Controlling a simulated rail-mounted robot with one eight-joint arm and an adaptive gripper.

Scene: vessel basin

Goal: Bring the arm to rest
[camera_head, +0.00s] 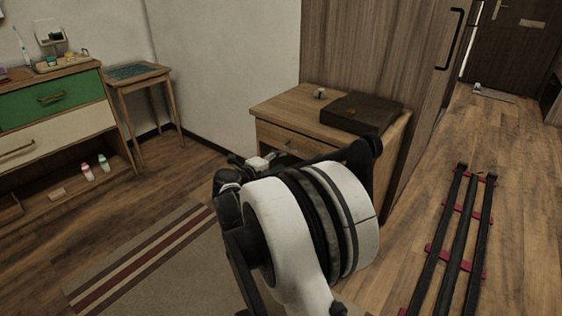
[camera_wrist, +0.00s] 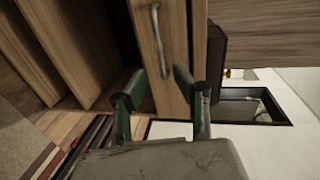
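My arm fills the middle foreground of the head view, its large white and black joint in front of a wooden drawer cabinet (camera_head: 275,105). My gripper (camera_wrist: 157,86) shows in the wrist view with its two green and grey fingers spread apart. Nothing is held between them. The wrist view is tilted, and a wooden drawer front with a metal handle (camera_wrist: 158,40) lies beyond the fingers. I cannot tell how far the fingers are from it. In the head view the fingers are mostly hidden by the arm.
A dark flat box (camera_head: 360,113) and a small whitish object (camera_head: 320,93) sit on the cabinet. A tall wardrobe (camera_head: 385,60) stands behind it. Black rails (camera_head: 455,240) lie at right. A striped rug (camera_head: 150,255), green-drawer dresser (camera_head: 55,100) and small table (camera_head: 138,73) are at left.

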